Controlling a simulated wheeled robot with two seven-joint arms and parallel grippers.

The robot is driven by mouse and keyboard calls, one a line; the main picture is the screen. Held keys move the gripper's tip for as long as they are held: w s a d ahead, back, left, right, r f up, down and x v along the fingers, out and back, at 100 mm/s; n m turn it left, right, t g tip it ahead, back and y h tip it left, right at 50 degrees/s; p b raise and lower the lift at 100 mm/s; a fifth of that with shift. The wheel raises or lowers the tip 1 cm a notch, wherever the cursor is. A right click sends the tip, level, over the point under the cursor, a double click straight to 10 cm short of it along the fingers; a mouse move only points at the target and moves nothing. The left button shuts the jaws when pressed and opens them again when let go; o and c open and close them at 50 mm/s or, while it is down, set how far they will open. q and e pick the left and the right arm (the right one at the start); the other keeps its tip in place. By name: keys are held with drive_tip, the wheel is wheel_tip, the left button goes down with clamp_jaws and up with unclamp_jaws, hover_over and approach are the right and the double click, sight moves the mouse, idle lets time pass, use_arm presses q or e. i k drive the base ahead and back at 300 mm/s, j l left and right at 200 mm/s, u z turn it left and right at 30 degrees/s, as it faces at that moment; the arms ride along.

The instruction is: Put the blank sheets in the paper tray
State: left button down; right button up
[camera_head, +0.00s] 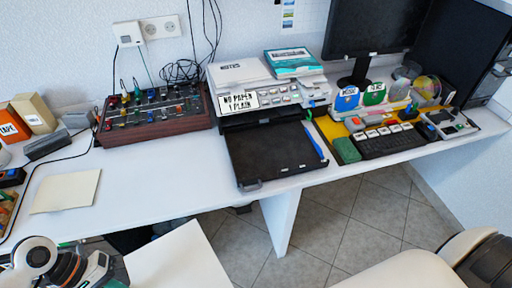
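A cream sheet or thin stack (65,191) lies flat on the left part of the white desk. The printer's black paper tray (272,155) is pulled out at the desk's front edge, and I see no sheets in it. The printer (290,97) has a sign reading "NO PAPER" and "PLAIN". My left gripper (108,272) is low at the left, in front of the desk and partly cut off. Beside it is a large pale flat piece (178,262); I cannot tell whether the fingers grip it. My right gripper is not in view.
A control box with knobs and cables (155,115) stands left of the printer. A blue strip (314,141) lies along the tray's right side. A keyboard (393,141) and a monitor (375,35) are to the right. Bare desk (165,178) lies between sheet and tray.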

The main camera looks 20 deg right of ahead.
sight(272, 150)
drive_tip(key=l+u, duration=0.45)
drive_tip(key=l, duration=0.2)
drive_tip(key=l+u, duration=0.4)
drive_tip(key=l, duration=0.25)
